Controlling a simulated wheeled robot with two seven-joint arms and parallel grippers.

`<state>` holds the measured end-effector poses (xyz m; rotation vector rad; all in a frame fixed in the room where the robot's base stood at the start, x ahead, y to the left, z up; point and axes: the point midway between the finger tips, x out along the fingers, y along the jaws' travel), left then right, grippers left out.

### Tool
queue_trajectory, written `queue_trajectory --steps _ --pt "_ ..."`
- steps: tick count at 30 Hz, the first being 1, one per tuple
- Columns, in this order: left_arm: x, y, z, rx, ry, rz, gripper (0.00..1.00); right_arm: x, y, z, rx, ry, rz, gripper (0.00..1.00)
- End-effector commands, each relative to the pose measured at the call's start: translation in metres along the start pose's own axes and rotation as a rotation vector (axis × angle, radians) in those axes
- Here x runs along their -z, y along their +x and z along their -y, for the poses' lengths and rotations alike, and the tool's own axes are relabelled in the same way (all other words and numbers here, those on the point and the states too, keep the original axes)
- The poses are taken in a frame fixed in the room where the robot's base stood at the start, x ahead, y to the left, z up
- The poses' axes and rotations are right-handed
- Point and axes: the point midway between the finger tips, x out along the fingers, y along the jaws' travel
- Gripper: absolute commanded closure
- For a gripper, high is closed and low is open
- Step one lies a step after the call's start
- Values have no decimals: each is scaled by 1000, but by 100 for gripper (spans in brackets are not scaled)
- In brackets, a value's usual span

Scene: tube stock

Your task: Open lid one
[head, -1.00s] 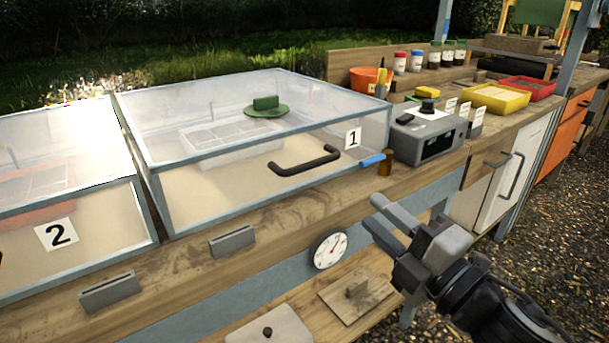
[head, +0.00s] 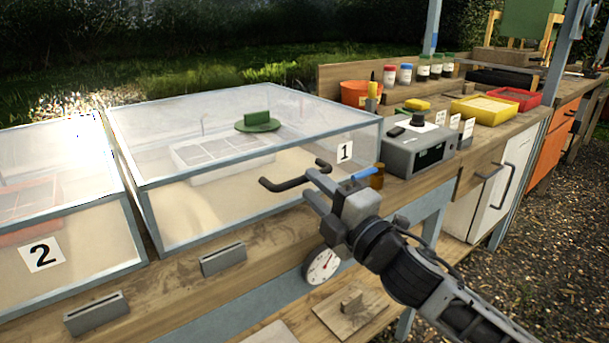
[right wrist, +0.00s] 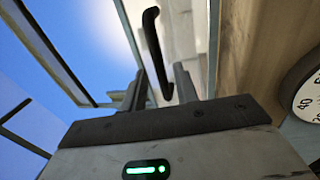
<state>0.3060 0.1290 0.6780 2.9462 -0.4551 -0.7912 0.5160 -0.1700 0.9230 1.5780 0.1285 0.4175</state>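Lid one is the clear, grey-framed cover (head: 235,163) marked with a "1" label (head: 345,152) in the head view. Its black bar handle (head: 285,185) is on the front and also shows in the right wrist view (right wrist: 153,45). My right gripper (head: 309,183) is at the right part of this handle, partly hiding it. In the right wrist view its fingers (right wrist: 160,85) are apart, with the handle's near end in the gap between them. Contact cannot be told. The lid lies closed on its box. My left gripper is not in view.
A grey device (head: 415,148), a brown cylinder (head: 377,178) and a blue piece (head: 365,173) are to the right. A dial (head: 322,267) is below on the bench front.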

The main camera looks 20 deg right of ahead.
Motion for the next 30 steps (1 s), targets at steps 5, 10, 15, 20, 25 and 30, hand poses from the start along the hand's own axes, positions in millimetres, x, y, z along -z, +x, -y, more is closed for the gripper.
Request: queue_trajectory --steps 5,10,15,20,25,30 --pt "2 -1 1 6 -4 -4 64 0 26 -1 -1 2 0 70" --pt "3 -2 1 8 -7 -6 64 0 35 0 -1 1 -1 70" --pt "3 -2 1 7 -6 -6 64 0 36 0 0 1 -1 70" --pt "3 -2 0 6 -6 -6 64 0 35 0 0 1 -1 87" --pt "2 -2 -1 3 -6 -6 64 0 35 0 0 1 -1 100" --pt "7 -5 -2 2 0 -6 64 0 37 -6 -1 1 0 100"
